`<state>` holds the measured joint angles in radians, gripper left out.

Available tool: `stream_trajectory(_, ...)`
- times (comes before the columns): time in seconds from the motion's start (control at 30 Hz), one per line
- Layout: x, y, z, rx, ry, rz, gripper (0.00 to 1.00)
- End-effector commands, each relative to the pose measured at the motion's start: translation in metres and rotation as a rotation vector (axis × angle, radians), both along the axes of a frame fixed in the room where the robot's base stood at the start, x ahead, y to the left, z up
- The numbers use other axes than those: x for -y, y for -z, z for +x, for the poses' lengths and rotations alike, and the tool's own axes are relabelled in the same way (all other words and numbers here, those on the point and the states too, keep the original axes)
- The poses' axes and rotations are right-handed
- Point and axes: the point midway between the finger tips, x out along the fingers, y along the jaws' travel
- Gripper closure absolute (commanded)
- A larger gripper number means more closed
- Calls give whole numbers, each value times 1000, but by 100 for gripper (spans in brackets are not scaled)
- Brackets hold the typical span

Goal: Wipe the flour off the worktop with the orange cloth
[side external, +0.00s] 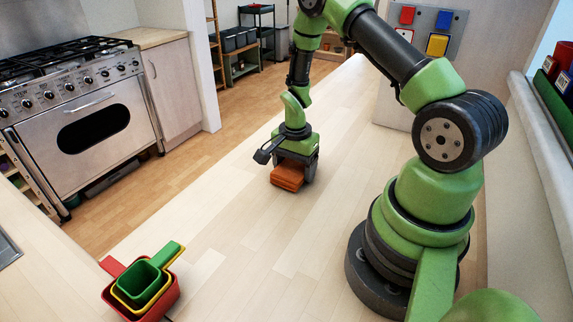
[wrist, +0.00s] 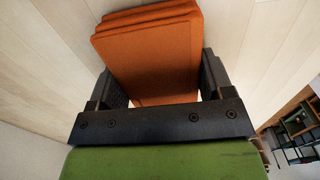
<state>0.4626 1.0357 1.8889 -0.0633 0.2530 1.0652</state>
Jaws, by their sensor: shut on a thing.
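The orange cloth (side external: 288,176) is a folded stack of layers, low at the worktop (side external: 230,215) in the side external view. My gripper (side external: 296,170) points down over it and is shut on it. In the wrist view the cloth (wrist: 150,60) sits between the two dark fingers of my gripper (wrist: 158,85) and sticks out beyond them. I cannot tell whether the cloth touches the worktop or hangs just above it. No flour shows clearly on the pale wood in either view.
Nested red, yellow and green measuring cups (side external: 145,282) stand at the worktop's front left. A range cooker (side external: 85,105) is across the floor at the left. A panel with coloured squares (side external: 428,28) is at the back right. The worktop's middle is clear.

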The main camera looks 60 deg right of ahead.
Motion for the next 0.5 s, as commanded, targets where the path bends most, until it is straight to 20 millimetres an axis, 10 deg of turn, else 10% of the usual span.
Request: stream_trajectory(0.5,0,-58,1,4,-1,-2,48)
